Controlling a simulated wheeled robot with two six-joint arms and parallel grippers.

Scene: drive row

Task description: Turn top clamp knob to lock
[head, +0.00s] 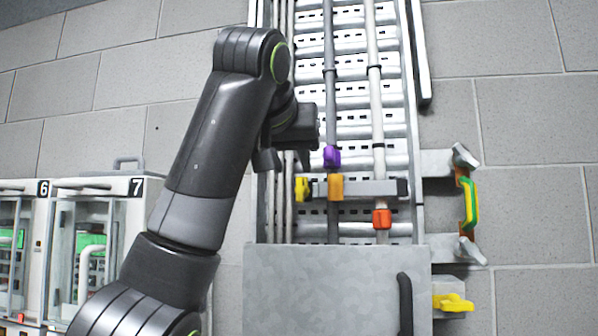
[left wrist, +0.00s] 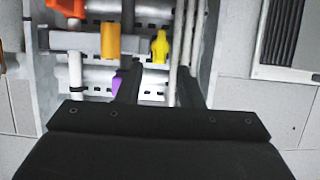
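A yellow knob (head: 302,188) sits at the left end of a grey clamp bar (head: 358,188) across the pipes of a tall rack. An orange block (head: 335,187) is on the bar beside it. In the left wrist view the yellow knob (left wrist: 159,46) shows beyond the fingertips, roughly between them, with its lobe pointing along the fingers. My left gripper (head: 285,160) is open and empty, above and left of the knob in the head view. Its two spread fingers also show in the left wrist view (left wrist: 156,76). They look apart from the knob. My right gripper is not in view.
A purple piece (head: 332,156) on a pipe is close to the fingers. A red-orange piece (head: 381,219) is on the right pipe. A second yellow knob (head: 453,302) and a green-yellow handle (head: 468,203) stick out at right. A grey metal panel (head: 320,290) covers the lower rack.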

